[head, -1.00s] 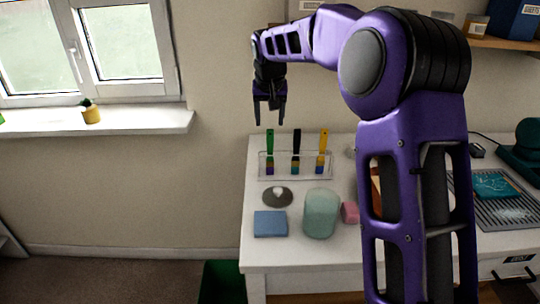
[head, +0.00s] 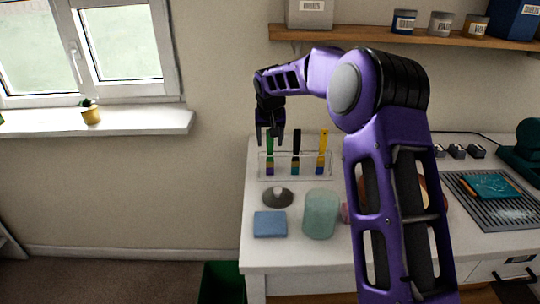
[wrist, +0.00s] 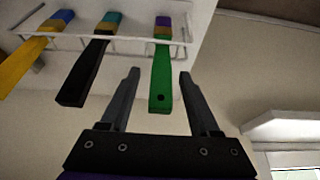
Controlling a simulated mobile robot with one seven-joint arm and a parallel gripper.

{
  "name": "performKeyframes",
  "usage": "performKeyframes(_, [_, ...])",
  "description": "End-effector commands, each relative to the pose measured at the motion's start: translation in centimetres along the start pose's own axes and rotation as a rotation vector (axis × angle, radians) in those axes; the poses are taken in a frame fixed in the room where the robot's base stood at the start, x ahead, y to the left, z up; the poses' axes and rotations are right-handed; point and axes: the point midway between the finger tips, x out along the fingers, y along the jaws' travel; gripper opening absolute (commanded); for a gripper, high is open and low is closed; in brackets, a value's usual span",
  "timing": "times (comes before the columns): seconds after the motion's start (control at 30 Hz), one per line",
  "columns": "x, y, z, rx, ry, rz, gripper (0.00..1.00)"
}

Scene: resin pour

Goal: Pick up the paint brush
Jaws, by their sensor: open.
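Three paint brushes stand handle-up in a clear rack (head: 325,171) on the white table. The green-handled brush (head: 270,148) is on the left, the black-handled brush (head: 296,146) in the middle and the yellow-handled brush (head: 322,142) on the right. My gripper (head: 269,141) is open and empty at the top of the green handle. In the wrist view, the green handle (wrist: 163,85) shows between the two fingers, with gaps on both sides. The black handle (wrist: 84,72) lies outside the left finger, and the yellow handle (wrist: 25,62) is farther left.
A blue block (head: 270,224), a grey round disc (head: 279,197) and a pale green cylinder (head: 321,214) stand in front of the rack. A grey ridged tray (head: 510,212) is at the right. A wooden shelf (head: 400,38) runs along the wall.

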Motion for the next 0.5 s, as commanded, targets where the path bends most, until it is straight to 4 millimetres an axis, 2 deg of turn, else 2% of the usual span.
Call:
performKeyframes(0.03, [-0.02,0.00,0.00,0.000,0.000,0.000,0.62])
performKeyframes(0.37, [-0.04,0.00,0.00,0.000,0.000,0.000,0.03])
performKeyframes(0.4, [-0.05,0.00,0.00,0.000,0.000,0.000,0.00])
performKeyframes(0.5, [-0.05,0.00,0.00,0.000,0.000,0.000,0.00])
